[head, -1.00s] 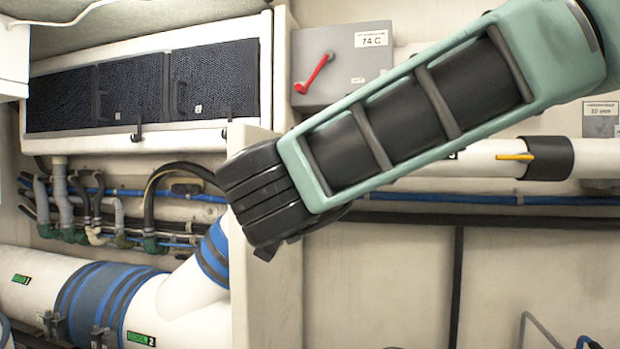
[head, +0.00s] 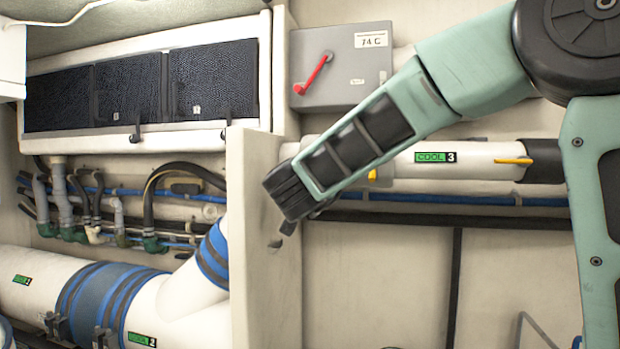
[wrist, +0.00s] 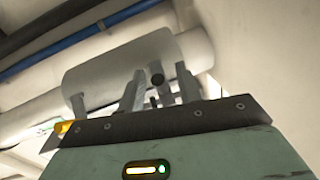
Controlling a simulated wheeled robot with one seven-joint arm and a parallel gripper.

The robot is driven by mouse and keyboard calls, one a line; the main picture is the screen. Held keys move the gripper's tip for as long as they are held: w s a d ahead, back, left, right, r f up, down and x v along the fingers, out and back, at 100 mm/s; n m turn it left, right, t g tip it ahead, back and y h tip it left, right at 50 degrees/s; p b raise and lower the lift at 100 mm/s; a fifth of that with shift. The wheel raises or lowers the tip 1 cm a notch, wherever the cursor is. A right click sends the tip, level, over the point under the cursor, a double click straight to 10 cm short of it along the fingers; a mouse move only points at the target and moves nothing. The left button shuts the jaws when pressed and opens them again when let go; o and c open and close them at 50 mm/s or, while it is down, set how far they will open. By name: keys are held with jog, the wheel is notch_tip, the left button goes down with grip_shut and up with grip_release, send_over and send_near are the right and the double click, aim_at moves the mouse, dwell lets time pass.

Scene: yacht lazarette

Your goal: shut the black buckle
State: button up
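No part is clearly marked as the black buckle. Dark clasps sit on the banded pipe at lower left in the head view, one clasp (head: 52,324) left of another clasp (head: 103,338); I cannot tell if they are open or shut. My gripper (wrist: 158,78) shows in the wrist view with its grey fingers apart and nothing seen between them. Behind them is a pale grey sleeve (wrist: 95,75) around a pipe, with a small dark round spot at the fingers that I cannot identify. In the head view my arm hides the gripper and most of this place.
The white pipe with the COOL 3 label (head: 436,158) runs along the back wall, with a yellow lever (head: 513,161). A pale upright panel (head: 262,280) stands left of my arm. A grey switch box (head: 345,90) with a red handle hangs above. The lower right wall is largely clear.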

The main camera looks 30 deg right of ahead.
grip_shut()
jog(key=shift+r, duration=0.2)
